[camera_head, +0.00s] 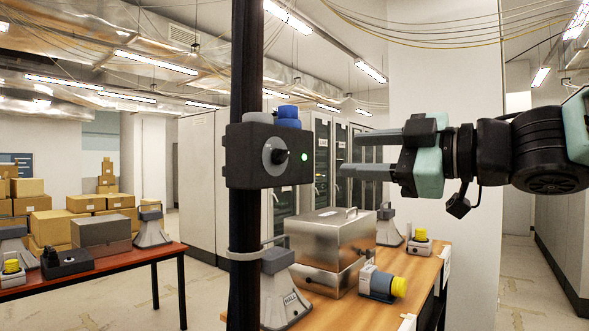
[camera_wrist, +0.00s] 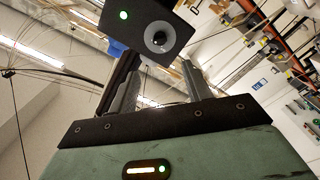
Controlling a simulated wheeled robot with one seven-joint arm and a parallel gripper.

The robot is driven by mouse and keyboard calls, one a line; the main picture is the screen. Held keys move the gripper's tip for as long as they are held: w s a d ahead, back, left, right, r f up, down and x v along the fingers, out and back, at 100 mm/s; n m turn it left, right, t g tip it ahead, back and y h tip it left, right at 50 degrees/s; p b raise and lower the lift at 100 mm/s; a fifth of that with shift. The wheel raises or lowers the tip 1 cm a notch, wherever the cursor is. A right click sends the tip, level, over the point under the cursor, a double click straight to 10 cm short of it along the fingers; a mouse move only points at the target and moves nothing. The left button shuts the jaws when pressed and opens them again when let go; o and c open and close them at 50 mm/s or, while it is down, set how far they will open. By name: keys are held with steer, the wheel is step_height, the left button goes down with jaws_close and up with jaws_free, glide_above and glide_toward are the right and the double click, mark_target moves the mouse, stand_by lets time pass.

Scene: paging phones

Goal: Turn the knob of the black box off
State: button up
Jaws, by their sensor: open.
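The black box (camera_head: 240,160) is fixed to a dark upright post at left centre in the head view. Its front carries a round grey dial with a black knob (camera_head: 280,156) and a lit green light (camera_head: 304,157). My gripper (camera_head: 352,154) is open and empty, to the right of the box, with its fingers pointing at the box across a gap. In the wrist view the black box (camera_wrist: 185,25) is beyond the fingertips, with the knob (camera_wrist: 159,39) roughly between them and the green light (camera_wrist: 124,15) lit. The knob is not between the fingers.
A dark post (camera_head: 246,80) runs top to bottom behind the box. A blue cap (camera_head: 287,112) sits on the box's top. Below, a wooden table (camera_head: 405,290) bears a metal case (camera_head: 318,240) and phones. Another table (camera_head: 115,262) stands left. Space between gripper and box looks clear.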

mark_target(285, 155)
steer(key=p+x, duration=0.2)
steer(key=x, duration=1.2)
steer(key=c, duration=1)
